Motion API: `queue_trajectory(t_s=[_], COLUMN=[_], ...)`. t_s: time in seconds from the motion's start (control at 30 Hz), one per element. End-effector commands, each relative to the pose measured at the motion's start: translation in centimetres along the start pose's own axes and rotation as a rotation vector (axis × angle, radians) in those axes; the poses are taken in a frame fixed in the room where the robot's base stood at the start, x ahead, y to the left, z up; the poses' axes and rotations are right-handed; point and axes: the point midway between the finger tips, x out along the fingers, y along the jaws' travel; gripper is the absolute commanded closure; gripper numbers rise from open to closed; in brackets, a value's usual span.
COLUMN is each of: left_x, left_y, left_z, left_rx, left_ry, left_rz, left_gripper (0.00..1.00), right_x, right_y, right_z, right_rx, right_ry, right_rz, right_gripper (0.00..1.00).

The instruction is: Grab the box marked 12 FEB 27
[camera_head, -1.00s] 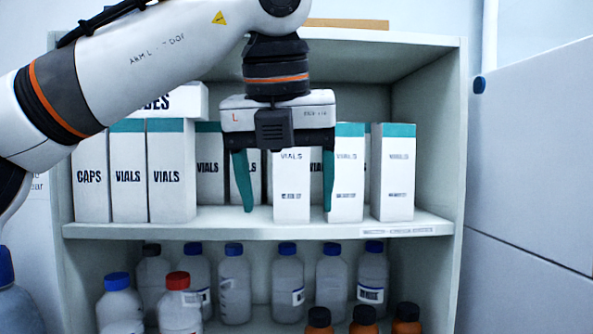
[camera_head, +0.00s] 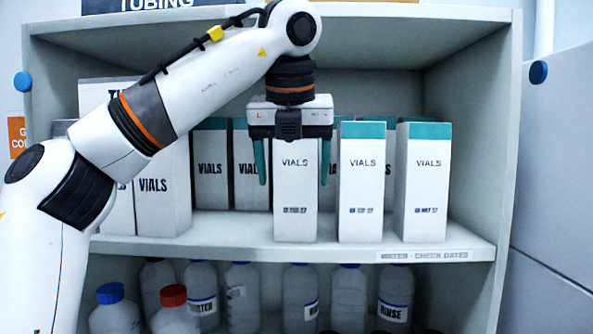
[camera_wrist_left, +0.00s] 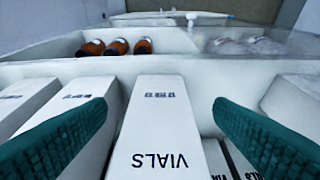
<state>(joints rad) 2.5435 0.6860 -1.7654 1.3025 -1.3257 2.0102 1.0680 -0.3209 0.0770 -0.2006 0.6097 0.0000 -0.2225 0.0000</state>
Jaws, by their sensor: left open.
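A tall white vials box (camera_head: 296,205) stands at the front of the upper shelf, its small date line blurred in the head view. In the left wrist view the same box (camera_wrist_left: 160,125) appears upside down, and its date seems to read 12 FEB 27. My left gripper (camera_head: 294,180) is open, with one green finger on each side of this box's upper part. In the wrist view the fingers (camera_wrist_left: 160,112) show gaps to the box on both sides. The box's top is hidden behind the gripper body. My right gripper is not in view.
Similar vials boxes stand to the right, one close by (camera_head: 361,195) and one farther over (camera_head: 422,195). More boxes (camera_head: 212,170) stand behind and left. The shelf (camera_head: 340,256) has a labelled front edge. Bottles (camera_head: 300,300) stand below.

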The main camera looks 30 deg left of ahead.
Motion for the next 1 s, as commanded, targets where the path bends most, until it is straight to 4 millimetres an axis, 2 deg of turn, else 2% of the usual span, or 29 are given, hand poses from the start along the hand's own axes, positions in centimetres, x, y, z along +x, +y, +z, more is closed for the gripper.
queue_trajectory(t_s=[0.13,0.27,0.37,0.53,0.67,1.0], left_x=[0.5,1.4,3.0,5.1,5.6,5.6], left_y=[0.0,0.0,-0.1,0.0,0.0,0.0], left_z=[-1.2,-1.3,-1.3,-1.3,-1.3,-1.2], left_rx=[0.000,0.001,0.003,0.002,0.001,0.000], left_ry=[-0.002,-0.003,-0.005,-0.004,0.000,0.000], left_rz=[0.001,0.000,0.000,0.000,0.001,0.001], left_gripper=[0.24,0.24,0.24,0.24,0.24,0.24], right_x=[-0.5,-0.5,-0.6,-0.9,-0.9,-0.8], right_y=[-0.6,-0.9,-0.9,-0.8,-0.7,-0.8], right_z=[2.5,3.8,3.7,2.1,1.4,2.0], right_rx=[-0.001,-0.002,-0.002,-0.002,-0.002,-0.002], right_ry=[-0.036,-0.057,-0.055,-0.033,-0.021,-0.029], right_rz=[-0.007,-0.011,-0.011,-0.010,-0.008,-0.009], right_gripper=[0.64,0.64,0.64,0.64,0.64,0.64])
